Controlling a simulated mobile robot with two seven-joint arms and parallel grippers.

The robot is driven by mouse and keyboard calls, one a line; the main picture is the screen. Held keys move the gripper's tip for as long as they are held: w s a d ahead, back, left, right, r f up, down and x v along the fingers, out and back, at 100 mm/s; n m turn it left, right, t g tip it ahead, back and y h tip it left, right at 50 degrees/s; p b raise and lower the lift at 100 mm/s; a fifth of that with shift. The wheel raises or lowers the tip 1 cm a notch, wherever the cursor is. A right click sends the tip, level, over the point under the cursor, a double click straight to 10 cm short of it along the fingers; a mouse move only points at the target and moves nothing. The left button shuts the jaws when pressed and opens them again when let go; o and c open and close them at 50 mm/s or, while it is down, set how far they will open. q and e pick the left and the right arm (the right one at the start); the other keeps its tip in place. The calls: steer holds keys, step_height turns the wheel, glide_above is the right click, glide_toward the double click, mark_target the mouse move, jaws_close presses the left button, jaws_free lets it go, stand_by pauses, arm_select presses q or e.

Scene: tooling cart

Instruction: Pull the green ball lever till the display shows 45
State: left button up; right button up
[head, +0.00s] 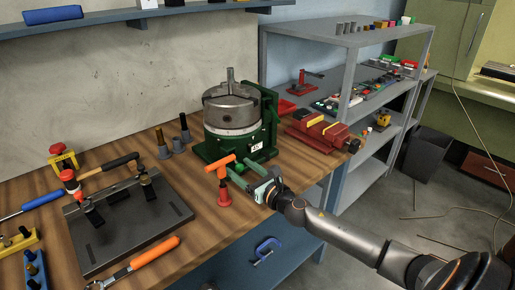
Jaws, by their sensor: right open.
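A green rotary fixture (270,128) with a round grey chuck (231,106) stands at the back of the wooden bench. A small white display (256,147) is on its front; its dark digits are too small to read surely. My right gripper (240,176) is at the fixture's front base, coming from the lower right, with its fingers apart. Green parts show at the fingers, and I cannot tell the lever's green ball from the finger pads there. Whether the fingers touch the lever is unclear. My left gripper is not in view.
An orange-red T-handled tool (224,187) stands close left of my right gripper. A red vise (323,131) sits to the right of the fixture. A dark plate with clamps (130,220) and an orange-handled tool (155,252) lie at the left. Grey shelves (350,40) stand behind.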

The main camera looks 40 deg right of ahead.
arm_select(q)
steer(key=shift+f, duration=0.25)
arm_select(e)
steer(key=shift+s+d, duration=0.15)
steer(key=shift+s, duration=1.45)
steer(key=shift+s+d, duration=0.15)
steer(key=shift+s, duration=1.4)
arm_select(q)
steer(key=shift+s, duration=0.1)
arm_select(e)
steer(key=shift+s, duration=0.1)
